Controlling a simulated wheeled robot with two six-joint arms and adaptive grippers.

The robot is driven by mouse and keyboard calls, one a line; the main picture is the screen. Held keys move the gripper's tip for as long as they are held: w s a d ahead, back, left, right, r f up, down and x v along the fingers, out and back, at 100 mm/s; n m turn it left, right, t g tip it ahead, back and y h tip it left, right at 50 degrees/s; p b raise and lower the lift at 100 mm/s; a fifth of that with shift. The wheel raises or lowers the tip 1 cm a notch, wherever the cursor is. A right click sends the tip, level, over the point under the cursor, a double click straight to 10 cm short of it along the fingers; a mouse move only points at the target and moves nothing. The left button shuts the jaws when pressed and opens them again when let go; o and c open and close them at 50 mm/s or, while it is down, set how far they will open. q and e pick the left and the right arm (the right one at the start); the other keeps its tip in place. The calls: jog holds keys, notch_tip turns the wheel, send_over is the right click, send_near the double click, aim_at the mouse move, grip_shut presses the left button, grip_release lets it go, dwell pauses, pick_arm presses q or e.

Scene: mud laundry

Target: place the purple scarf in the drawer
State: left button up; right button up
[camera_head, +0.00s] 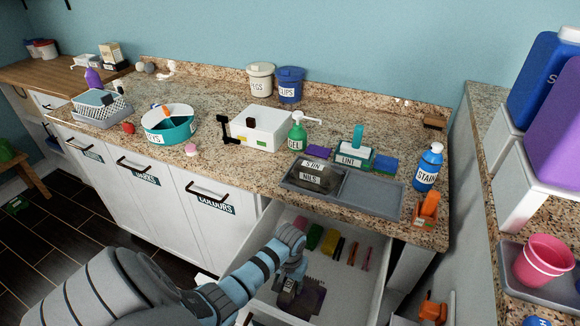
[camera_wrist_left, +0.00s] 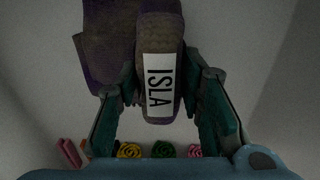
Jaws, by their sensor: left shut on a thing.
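The white drawer (camera_head: 352,285) is pulled open below the counter. My left gripper (camera_head: 290,285) reaches down inside it. The purple scarf (camera_head: 311,298) is at the gripper, low in the drawer and partly hidden by it. In the left wrist view, the dark purple scarf (camera_wrist_left: 108,52) has a rolled part with a white ISLA label (camera_wrist_left: 159,78) between the fingers of the left gripper (camera_wrist_left: 162,112). The gripper is shut on it. Whether the scarf touches the drawer floor is unclear. My right gripper is not in view.
Several rolled coloured items, including a yellow one (camera_head: 330,240), lie along the drawer's far side. Above stand a grey tray (camera_head: 375,195), a green soap bottle (camera_head: 298,132), a white box (camera_head: 262,130) and a blue stain bottle (camera_head: 428,168). The drawer's middle has bare floor.

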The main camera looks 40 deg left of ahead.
pick_arm(q)
jog(key=shift+r, duration=0.1)
jog(key=o, duration=1.2)
jog(key=shift+o, duration=0.2)
notch_tip(320, 180, up, 12)
jog(key=p, duration=0.4)
